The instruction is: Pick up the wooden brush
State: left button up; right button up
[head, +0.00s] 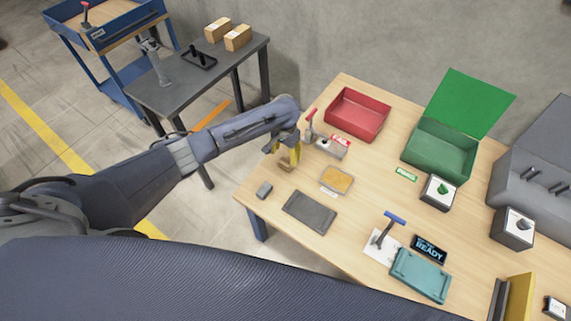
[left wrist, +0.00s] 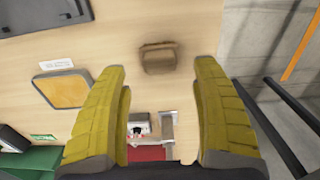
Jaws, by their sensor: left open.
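The wooden brush (head: 286,165) looks like a small brown block on the wooden table, near its left edge in the head view. In the left wrist view the brush (left wrist: 158,58) lies flat and a little blurred, in line with the gap between the fingers and just beyond their tips. My right gripper is out of view.
A yellow-topped plate (head: 337,180), a dark grey mat (head: 310,212) and a small grey block (head: 264,190) lie near the brush. A green bin (head: 440,150) is further right.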

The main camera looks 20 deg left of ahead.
aim_at(285, 160)
pick_arm(q)
jog(key=shift+f, duration=2.4)
jog(key=shift+s, duration=0.1)
grip_shut()
jog(key=c, duration=1.4)
grip_release()
notch_tip(285, 160, up, 20)
jog(key=o, duration=0.6)
jog(key=c, duration=0.6)
